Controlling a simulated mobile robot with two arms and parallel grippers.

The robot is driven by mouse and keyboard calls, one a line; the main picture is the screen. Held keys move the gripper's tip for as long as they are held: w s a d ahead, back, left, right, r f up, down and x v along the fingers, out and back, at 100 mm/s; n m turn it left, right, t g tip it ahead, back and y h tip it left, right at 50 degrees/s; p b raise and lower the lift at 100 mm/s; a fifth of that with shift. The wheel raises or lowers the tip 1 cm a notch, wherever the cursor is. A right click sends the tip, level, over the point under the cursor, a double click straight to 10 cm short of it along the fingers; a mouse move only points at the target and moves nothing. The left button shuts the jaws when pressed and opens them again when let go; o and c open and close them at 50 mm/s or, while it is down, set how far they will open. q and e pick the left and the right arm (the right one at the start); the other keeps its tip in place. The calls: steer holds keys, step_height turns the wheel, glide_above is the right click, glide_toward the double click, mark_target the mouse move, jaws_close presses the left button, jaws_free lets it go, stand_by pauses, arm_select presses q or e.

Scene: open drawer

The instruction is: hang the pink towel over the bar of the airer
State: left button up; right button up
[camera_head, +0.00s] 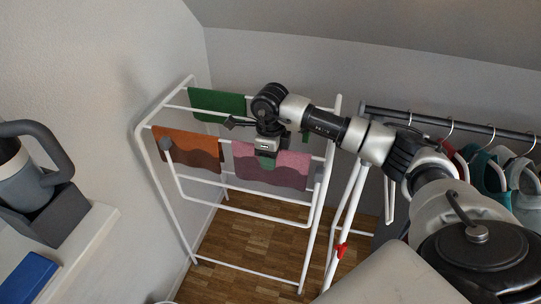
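The pink towel (285,169) hangs over a front bar of the white airer (152,158), to the right of an orange-brown towel. My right gripper (266,152) is right at the pink towel's upper edge, in front of part of it. Its fingers are mostly hidden by the wrist, so I cannot tell whether they hold the cloth. My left gripper is not in view.
An orange-brown towel (190,150) and a green towel (217,104) also hang on the airer. A rail with hangers and clothes (480,130) is at the right. A shelf with a grey mug-like vessel (28,182) and a blue item (28,277) is at the left.

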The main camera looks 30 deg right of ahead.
steer(key=shift+o, duration=0.8)
